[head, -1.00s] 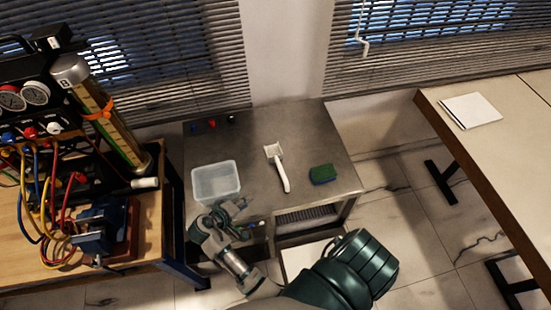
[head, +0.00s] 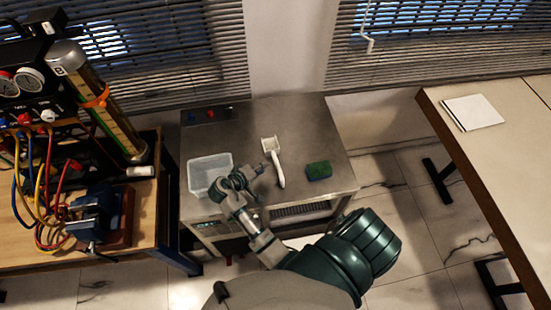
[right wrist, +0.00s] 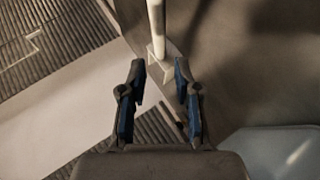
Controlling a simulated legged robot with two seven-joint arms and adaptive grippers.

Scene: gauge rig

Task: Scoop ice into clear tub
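The clear tub (head: 197,178) sits on the left of the metal worktop, and its pale edge shows at lower right in the right wrist view (right wrist: 285,150). A white scoop (head: 279,172) lies right of it, handle toward the front. My right gripper (head: 252,170) is over the worktop between tub and scoop, covering part of the tub. In the right wrist view its fingers (right wrist: 158,85) are apart with nothing clearly between them. The white scoop handle (right wrist: 156,25) shows just beyond the fingertips. No ice is discernible. My left gripper is not in view.
A green sponge (head: 319,170) lies right of the scoop on the metal worktop (head: 335,140). A grille (head: 300,209) is in the unit's front. A bench with gauges and hoses (head: 40,150) stands left. A table with paper (head: 473,112) is at right.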

